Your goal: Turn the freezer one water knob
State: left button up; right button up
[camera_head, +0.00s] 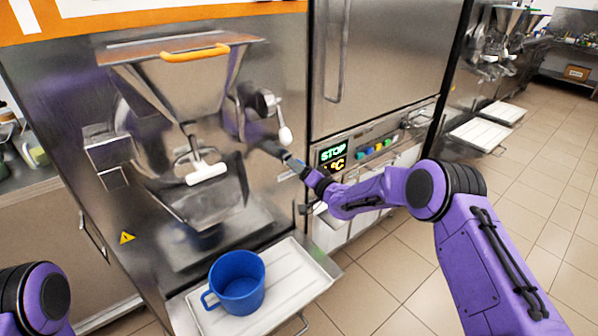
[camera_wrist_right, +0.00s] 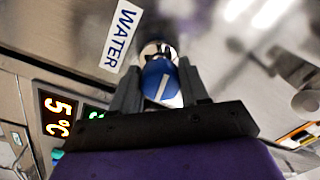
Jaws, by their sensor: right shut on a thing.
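The freezer one water knob (camera_wrist_right: 161,74) is a blue, round-faced knob with a white line, beside a WATER label (camera_wrist_right: 122,34) in the right wrist view. My right gripper (camera_wrist_right: 160,88) has one finger on each side of the knob and is shut on it. The white line slants across the face. In the head view my right gripper (camera_head: 276,152) reaches to the freezer's front, right of the chute, and mostly hides the knob. The batch freezer (camera_head: 95,190) has a steel hopper with an orange handle. My left gripper is out of view; only part of that arm shows.
A blue jug (camera_head: 237,283) stands on the white tray (camera_head: 300,268) below the freezer's chute. A white-handled lever (camera_head: 284,134) hangs close above my right gripper. Tiled floor is open at the right.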

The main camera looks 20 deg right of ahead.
jog(key=shift+m, duration=1.2)
jog(key=o, duration=1)
jog(key=shift+o, duration=0.2)
jog(key=b+v, duration=0.1)
jog(key=v, duration=0.9)
jog(key=shift+s, duration=0.25)
jog(key=shift+d, duration=0.15)
